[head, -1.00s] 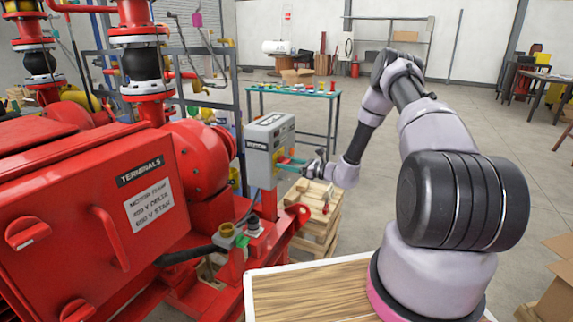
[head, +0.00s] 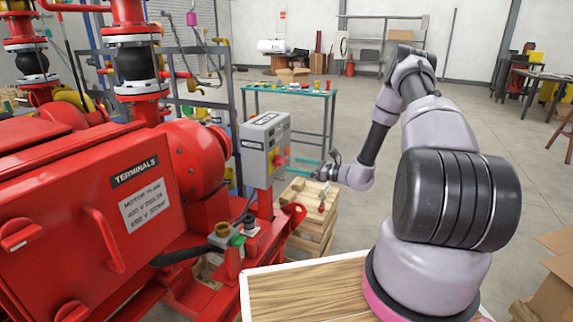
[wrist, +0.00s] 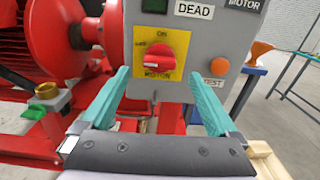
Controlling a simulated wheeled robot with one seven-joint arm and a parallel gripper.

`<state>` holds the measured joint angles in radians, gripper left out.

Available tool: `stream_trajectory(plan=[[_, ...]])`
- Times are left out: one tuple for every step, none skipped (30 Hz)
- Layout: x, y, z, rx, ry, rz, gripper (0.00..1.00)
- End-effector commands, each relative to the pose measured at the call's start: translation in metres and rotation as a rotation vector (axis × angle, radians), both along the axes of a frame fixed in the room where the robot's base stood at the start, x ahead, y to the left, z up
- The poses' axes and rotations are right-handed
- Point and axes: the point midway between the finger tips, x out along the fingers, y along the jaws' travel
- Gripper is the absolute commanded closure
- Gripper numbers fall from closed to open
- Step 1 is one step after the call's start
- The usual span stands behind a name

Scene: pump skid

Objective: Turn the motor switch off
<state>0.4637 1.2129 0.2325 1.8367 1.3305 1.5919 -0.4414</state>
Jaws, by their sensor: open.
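The motor switch is a red rotary knob on a yellow plate on the front of the grey control box (head: 262,130). The knob (head: 280,160) faces right in the head view. In the wrist view the knob (wrist: 162,56) shows up close, with "ON" above it and smaller lettering at its left and below that I cannot read surely. A white mark sits at its lower left. My gripper (wrist: 160,73) is open and empty, its teal fingers to either side below the knob. In the head view my gripper (head: 304,164) is apart from the box, to its right.
An orange button (wrist: 220,66) above a "TEST" label is right of the knob. The red pump skid (head: 95,215) fills the left.

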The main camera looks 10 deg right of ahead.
Motion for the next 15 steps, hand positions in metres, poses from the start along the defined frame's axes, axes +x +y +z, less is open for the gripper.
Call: stream_trajectory(plan=[[-0.006,-0.009,0.000,-0.001,0.001,-0.002,0.05],[-0.009,-0.013,0.000,-0.001,0.001,-0.003,0.05],[-0.013,-0.018,0.000,0.000,0.000,-0.002,0.05],[-0.015,-0.022,0.000,0.000,0.000,-0.002,0.05],[-0.017,-0.025,0.000,0.000,0.000,-0.002,0.05],[-0.020,-0.028,0.000,0.001,0.001,-0.001,0.05],[-0.022,-0.030,0.000,0.001,0.001,0.000,0.05],[-0.023,-0.031,0.000,0.001,0.001,0.000,0.05],[-0.024,-0.033,0.000,0.001,0.001,0.000,0.05],[-0.025,-0.034,0.000,0.001,0.001,0.000,0.05],[-0.026,-0.035,0.000,0.000,0.000,0.000,0.05],[-0.026,-0.035,0.000,0.000,0.000,0.000,0.05],[-0.026,-0.035,0.000,0.000,0.000,0.001,0.05],[-0.026,-0.035,0.000,0.000,0.000,0.001,0.05],[-0.026,-0.035,0.000,0.000,0.000,0.001,0.05]])
